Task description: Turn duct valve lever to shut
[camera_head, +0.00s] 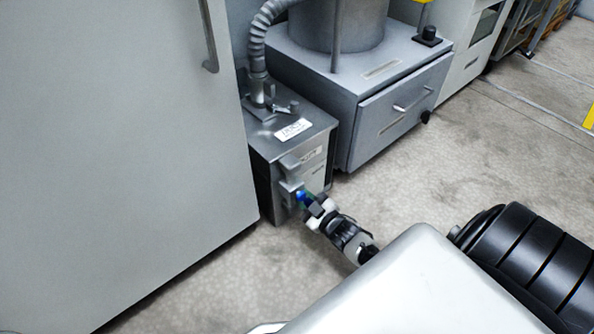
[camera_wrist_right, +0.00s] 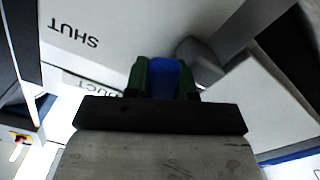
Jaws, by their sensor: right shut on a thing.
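The duct valve lever has a blue end (camera_head: 301,196) at the front of a small grey metal box (camera_head: 314,121) in the head view. My right gripper (camera_head: 308,202) reaches it from the lower right and is shut on it. In the right wrist view the blue lever end (camera_wrist_right: 165,76) sits between the dark green fingers of my right gripper (camera_wrist_right: 163,88). The lever's exact angle is hard to tell. My left gripper is out of view.
A ribbed hose (camera_head: 257,50) rises from the box's top. A large grey cabinet (camera_head: 110,150) stands close on the left, and a drawer unit (camera_head: 385,115) stands behind on the right. Open floor (camera_head: 450,150) lies to the right.

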